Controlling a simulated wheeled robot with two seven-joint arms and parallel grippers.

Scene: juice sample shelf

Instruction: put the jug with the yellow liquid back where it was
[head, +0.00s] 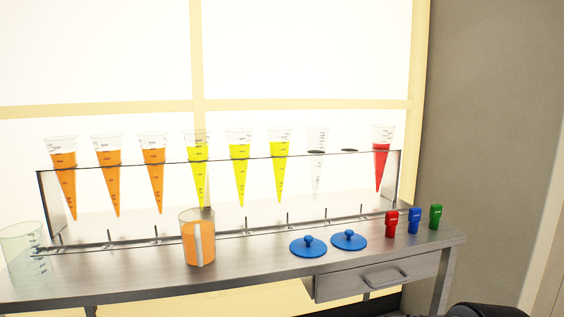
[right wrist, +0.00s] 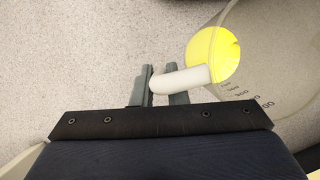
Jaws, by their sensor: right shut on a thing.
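In the right wrist view my right gripper (right wrist: 160,85) is shut on the white handle of a clear jug (right wrist: 285,70). Yellow liquid (right wrist: 215,55) shows inside the jug, and graduation marks show on its wall. Below the jug and gripper only speckled grey floor is visible. The head view does not show this jug or my right gripper's fingers; a dark rounded part of mine shows at its lower right edge. My left gripper is not in view.
On the metal table (head: 130,283) stand an orange jug (head: 197,243), an empty clear jug (head: 24,255), two blue lids (head: 308,248) and red, blue and green small items (head: 391,223). A clear rack (head: 100,240) holds cones of orange, yellow and red liquid and one empty cone.

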